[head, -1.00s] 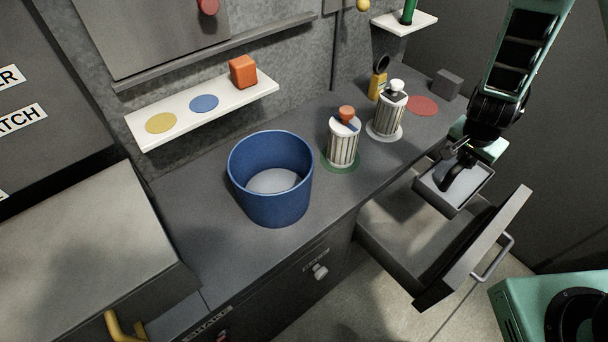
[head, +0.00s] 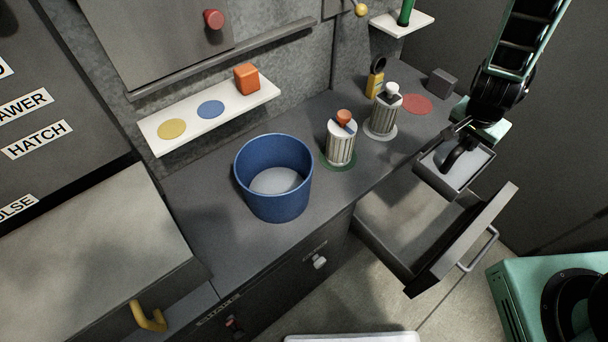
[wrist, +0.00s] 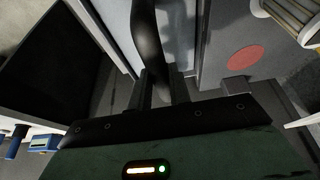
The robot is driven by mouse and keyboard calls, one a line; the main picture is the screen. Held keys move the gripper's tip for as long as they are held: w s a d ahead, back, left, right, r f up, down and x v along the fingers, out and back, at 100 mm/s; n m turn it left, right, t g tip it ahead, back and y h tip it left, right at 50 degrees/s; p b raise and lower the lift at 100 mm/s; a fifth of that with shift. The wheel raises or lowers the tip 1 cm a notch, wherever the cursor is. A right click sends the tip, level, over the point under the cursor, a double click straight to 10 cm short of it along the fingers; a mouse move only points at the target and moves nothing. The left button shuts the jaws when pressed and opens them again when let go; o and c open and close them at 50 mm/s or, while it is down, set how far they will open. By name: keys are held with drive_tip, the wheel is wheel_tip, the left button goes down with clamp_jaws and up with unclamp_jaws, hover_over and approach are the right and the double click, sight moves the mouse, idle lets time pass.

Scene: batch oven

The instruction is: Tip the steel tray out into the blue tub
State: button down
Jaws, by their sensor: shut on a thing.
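The blue tub (head: 273,190) stands upright on the grey counter, with a pale disc-like surface visible at its bottom. The steel tray (head: 440,180) is at the right, above the open drawer, and looks roughly level. My gripper (head: 462,140) is shut on the tray's dark curved handle. In the wrist view my gripper (wrist: 162,82) has its fingers around the dark handle (wrist: 146,40), with the pale tray floor behind it. The tray's contents cannot be made out.
The open drawer (head: 470,240) juts out below the tray. Two ribbed canisters (head: 341,148) (head: 382,118) stand on the counter between tub and tray. A shelf (head: 215,116) with an orange block (head: 246,79) hangs behind the tub. A grey block (head: 442,83) sits at the counter's far end.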

wheel_tip(320, 180, up, 17)
drive_tip(key=p, duration=1.4)
drive_tip(key=shift+r, duration=0.2)
idle(0.3)
drive_tip(key=s+a, duration=1.5)
drive_tip(key=a, duration=0.4)
drive_tip(key=shift+s+a, duration=0.2)
drive_tip(key=shift+a, duration=0.15)
idle(0.5)
